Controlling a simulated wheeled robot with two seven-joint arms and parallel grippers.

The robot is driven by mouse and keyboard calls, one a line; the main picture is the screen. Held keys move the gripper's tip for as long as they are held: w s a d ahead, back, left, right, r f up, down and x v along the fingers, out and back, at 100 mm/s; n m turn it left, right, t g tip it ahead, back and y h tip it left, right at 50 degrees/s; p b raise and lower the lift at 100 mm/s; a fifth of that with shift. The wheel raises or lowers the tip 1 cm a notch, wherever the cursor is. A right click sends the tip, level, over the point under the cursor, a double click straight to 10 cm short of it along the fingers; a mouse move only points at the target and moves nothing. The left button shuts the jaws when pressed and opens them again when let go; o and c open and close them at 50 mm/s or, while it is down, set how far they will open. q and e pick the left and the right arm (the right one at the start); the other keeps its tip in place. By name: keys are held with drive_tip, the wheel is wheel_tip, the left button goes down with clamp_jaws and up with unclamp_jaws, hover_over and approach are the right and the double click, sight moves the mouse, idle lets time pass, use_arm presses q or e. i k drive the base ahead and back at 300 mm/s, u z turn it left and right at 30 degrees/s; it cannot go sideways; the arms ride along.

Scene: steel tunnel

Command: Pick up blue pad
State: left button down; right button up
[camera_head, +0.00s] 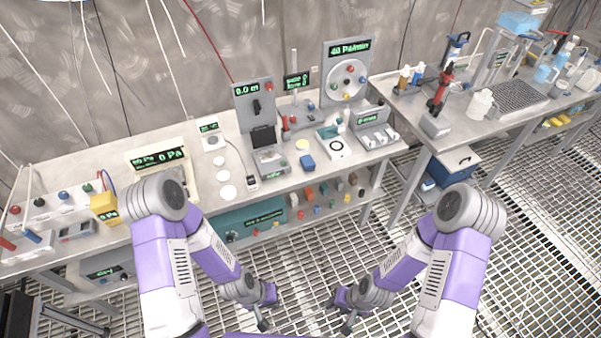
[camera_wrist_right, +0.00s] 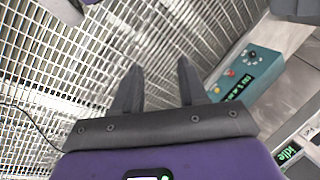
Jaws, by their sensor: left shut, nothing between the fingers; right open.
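My left gripper (camera_head: 264,322) is shut and empty, low over the grating in front of the bench. My right gripper (camera_head: 347,325) is also low in front of the bench, well apart from the pad. In the right wrist view its two fingers (camera_wrist_right: 158,72) are open with nothing between them. The blue pad does not show in that view.
White discs (camera_head: 228,191) and a handheld meter (camera_head: 252,182) lie left of the pad. A grey case (camera_head: 270,158) stands close by. Below, a shelf holds a teal box (camera_head: 250,222), also in the wrist view (camera_wrist_right: 250,75), and several small blocks. A second bench stands right.

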sight(306, 160)
drive_tip(key=u, duration=0.65)
drive_tip(key=i, duration=0.4)
drive_tip(key=u, duration=0.05)
